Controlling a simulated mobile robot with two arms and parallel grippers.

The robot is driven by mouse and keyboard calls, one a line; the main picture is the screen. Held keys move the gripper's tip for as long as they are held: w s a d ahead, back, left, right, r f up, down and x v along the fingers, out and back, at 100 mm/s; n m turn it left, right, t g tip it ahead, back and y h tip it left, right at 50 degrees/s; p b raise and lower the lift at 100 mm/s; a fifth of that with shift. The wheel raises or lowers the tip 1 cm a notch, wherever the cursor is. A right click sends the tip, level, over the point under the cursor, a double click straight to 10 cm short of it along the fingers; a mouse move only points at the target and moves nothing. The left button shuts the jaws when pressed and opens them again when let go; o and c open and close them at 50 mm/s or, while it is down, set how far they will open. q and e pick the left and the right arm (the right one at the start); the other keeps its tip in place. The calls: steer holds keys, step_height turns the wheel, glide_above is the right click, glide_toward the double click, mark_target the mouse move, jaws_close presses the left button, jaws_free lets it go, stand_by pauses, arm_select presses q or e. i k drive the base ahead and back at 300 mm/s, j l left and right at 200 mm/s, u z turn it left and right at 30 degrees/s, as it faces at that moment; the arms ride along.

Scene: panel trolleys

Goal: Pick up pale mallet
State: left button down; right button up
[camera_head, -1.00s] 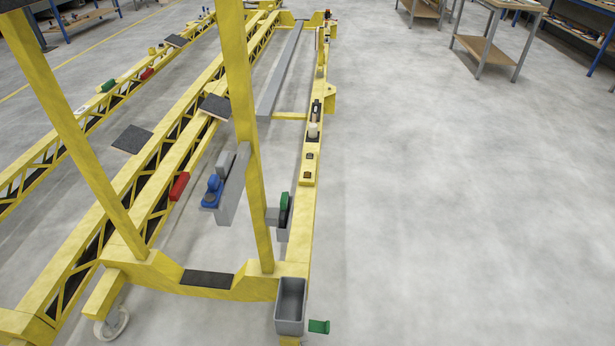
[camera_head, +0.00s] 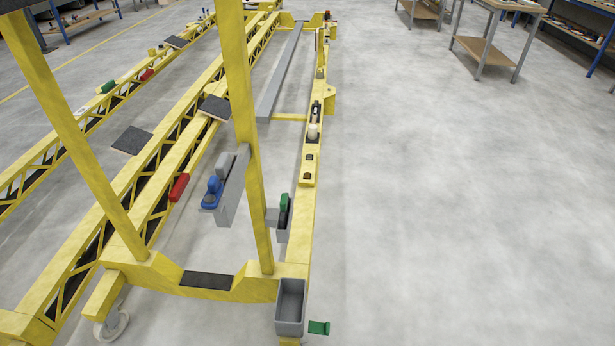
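A small pale, rounded object (camera_head: 313,131) sits on the right-hand yellow rail (camera_head: 309,215) of the trolley, with a dark piece (camera_head: 316,109) just beyond it. It may be the pale mallet's head, but it is too small to be sure. Neither of my grippers shows in the head view, so their distance to it and their state cannot be seen.
A grey open bin (camera_head: 290,303) is at the rail's near end, with a green piece (camera_head: 319,327) beside it. Yellow posts (camera_head: 247,130) rise in front. A grey holder (camera_head: 231,190) has blue items. Floor (camera_head: 460,200) to the right is clear; tables (camera_head: 495,38) stand far back.

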mark_target(313, 128)
steer(key=i+l+z, duration=0.15)
steer(key=l, duration=0.3)
steer(key=i+l+z, duration=0.2)
steer(key=i+l, duration=0.3)
steer(key=l, duration=0.3)
steer(key=i+l+z, duration=0.2)
steer(key=i+l, duration=0.4)
steer(key=l, duration=0.1)
